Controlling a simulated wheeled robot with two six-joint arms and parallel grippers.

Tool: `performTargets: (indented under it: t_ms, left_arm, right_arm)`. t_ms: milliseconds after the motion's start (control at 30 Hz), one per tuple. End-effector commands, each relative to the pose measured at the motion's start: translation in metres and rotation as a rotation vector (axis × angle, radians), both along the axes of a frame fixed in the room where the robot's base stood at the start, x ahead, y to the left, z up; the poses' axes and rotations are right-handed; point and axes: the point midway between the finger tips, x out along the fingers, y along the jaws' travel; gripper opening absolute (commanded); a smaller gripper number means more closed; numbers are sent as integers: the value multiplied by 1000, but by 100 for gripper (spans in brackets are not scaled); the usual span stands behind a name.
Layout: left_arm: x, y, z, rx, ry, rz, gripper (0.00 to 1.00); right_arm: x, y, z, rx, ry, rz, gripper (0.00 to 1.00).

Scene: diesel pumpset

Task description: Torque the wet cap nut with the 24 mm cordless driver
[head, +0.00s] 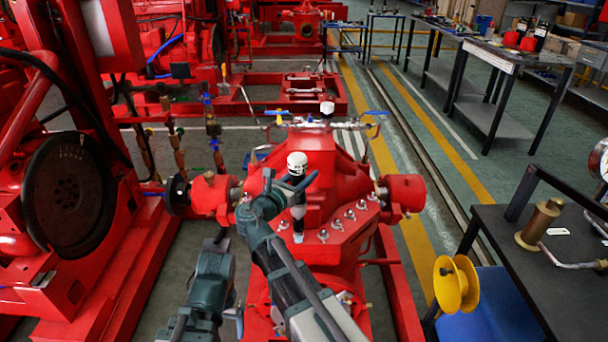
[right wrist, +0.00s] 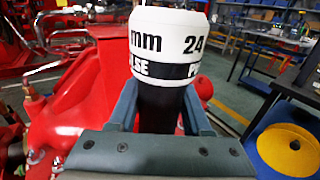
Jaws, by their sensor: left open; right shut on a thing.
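The 24 mm cordless driver (head: 297,163) is upright, with a white top and dark body. My right gripper (head: 290,187) is shut around the driver's dark body, below the white top. The driver's lower end is at the bolted flange of the red pump casing (head: 325,165), in line with the cap nuts (head: 336,224). Whether it touches a nut, and which nut is wet, I cannot tell. My left gripper (head: 218,243) is open and empty, low and left of the casing.
A dark bench (head: 545,285) at right holds a brass cylinder (head: 541,222) and pipes. A yellow reel (head: 455,284) is beside it. A large black flywheel (head: 70,195) is at left. Pipework with blue-handled valves (head: 277,113) runs behind the casing. The striped aisle is clear.

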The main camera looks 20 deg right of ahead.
Motion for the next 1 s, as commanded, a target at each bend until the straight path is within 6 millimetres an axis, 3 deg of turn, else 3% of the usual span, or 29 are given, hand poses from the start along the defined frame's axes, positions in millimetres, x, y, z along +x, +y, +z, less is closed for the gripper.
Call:
performTargets:
  t_ms: [1000]
  left_arm:
    - [0, 0, -19, 0, 0, 0, 85]
  right_arm:
    - [0, 0, -19, -2, -1, 0, 0]
